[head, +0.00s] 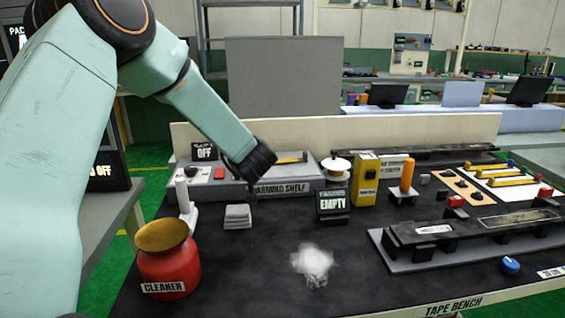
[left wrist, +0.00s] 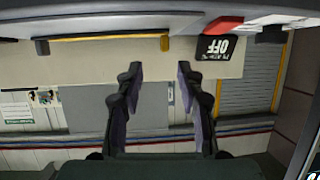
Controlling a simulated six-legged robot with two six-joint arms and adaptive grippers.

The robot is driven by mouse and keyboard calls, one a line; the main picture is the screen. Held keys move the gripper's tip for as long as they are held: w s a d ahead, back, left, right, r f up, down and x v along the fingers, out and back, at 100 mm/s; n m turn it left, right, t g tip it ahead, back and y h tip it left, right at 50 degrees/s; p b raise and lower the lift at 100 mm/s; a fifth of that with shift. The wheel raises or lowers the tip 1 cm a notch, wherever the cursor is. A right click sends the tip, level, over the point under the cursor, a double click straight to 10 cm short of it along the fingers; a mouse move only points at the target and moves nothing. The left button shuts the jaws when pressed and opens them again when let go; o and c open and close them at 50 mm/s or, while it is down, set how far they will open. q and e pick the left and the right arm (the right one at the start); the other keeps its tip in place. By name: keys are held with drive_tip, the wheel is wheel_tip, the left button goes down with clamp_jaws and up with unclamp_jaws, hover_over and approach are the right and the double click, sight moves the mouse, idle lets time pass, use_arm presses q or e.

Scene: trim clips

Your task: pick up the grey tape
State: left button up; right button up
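I cannot pick out a clearly grey tape in either view. A pale spool (head: 336,167) with a dark yellowish core stands at the back of the bench, behind the EMPTY sign (head: 332,203). A yellow strip with dark ends (head: 291,160) lies on the warming shelf (head: 283,189); a similar one (left wrist: 105,37) shows in the left wrist view. My left arm reaches over the shelf in the head view, its wrist hiding part of it. My left gripper (left wrist: 157,72) is open and empty in the left wrist view, its fingers apart. My right gripper is not in view.
A red cleaner pot (head: 168,262), a grey stack (head: 238,216) and a white crumpled patch (head: 312,262) are on the dark bench. A yellow box (head: 365,180) and a long black trim fixture (head: 440,233) stand to the right.

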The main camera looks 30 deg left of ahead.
use_arm(q)
drive_tip(key=shift+w+a+f, duration=0.15)
drive_tip(key=shift+a, duration=0.2)
drive_tip(key=x, duration=0.2)
drive_tip(key=b+x, duration=0.1)
drive_tip(key=x, duration=0.2)
drive_tip(key=shift+a+f, duration=0.2)
drive_tip(key=shift+f, duration=0.25)
drive_tip(key=shift+w+a+r+b, duration=0.1)
drive_tip(key=shift+w+b, duration=0.15)
drive_tip(key=shift+b, duration=0.1)
drive_tip(key=shift+w+a+f, duration=0.25)
drive_tip(key=shift+a+f, duration=0.1)
drive_tip(key=shift+a, duration=0.3)
drive_tip(key=shift+d+r, duration=0.25)
drive_tip(key=shift+d, duration=0.1)
drive_tip(key=c, duration=0.3)
drive_tip(key=shift+s, duration=0.1)
drive_tip(key=shift+c, duration=0.8)
drive_tip(key=shift+a+f, duration=0.15)
drive_tip(key=shift+a, duration=0.1)
drive_tip(key=c, duration=0.3)
drive_tip(key=shift+d, duration=0.1)
clamp_jaws()
